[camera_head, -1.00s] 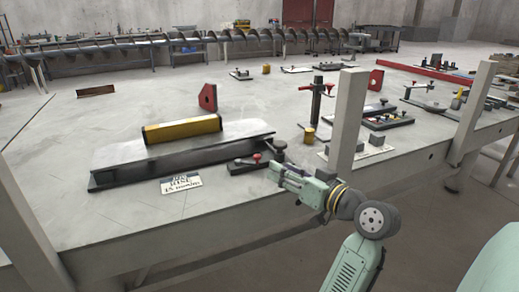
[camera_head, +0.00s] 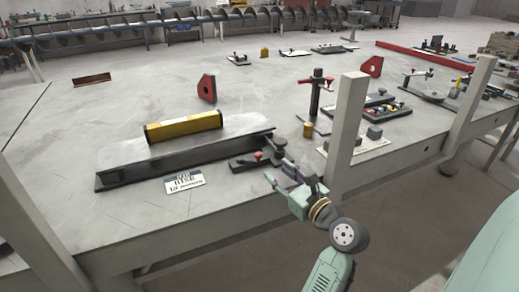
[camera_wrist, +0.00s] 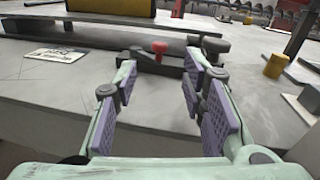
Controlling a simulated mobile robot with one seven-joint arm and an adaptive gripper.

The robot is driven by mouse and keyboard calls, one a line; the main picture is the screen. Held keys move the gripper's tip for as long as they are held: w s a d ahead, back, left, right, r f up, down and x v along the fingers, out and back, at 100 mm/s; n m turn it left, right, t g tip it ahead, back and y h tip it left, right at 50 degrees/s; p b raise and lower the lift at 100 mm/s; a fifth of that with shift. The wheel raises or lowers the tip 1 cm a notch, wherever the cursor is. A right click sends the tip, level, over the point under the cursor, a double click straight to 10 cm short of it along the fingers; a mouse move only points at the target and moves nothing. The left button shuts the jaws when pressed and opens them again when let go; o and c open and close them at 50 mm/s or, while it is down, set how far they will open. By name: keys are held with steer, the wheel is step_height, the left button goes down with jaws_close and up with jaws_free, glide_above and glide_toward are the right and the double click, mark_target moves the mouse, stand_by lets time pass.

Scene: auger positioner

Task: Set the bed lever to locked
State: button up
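A small dark lever unit (camera_head: 245,163) with a red knob (camera_head: 258,156) lies on the table at the right end of the dark rail bed. A round black knob (camera_head: 279,142) stands beside it on the right. My gripper (camera_head: 277,171) is just in front of the unit, near the table's front edge, its fingers spread and empty. In the wrist view the red knob (camera_wrist: 159,47) shows ahead between the fingers (camera_wrist: 158,80), and the black knob (camera_wrist: 216,45) is beyond the right finger. No contact with the lever is visible.
The rail bed (camera_head: 130,177) carries a yellow block (camera_head: 184,127). A white label card (camera_head: 185,183) lies in front. A pale upright post (camera_head: 345,125) stands right of my gripper, with a red-armed stand (camera_head: 316,95) behind it.

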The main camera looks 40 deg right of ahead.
mark_target(260, 157)
steer(key=shift+w+m, duration=0.2)
steer(key=shift+m, duration=0.4)
steer(key=w, duration=0.3)
steer(key=w+p, duration=0.1)
steer(key=w, duration=0.3)
steer(key=w+d, duration=0.1)
steer(key=w, duration=0.2)
steer(key=shift+w+p, duration=0.2)
steer(key=shift+p, duration=0.15)
steer(key=shift+c, duration=0.5)
jaws_close()
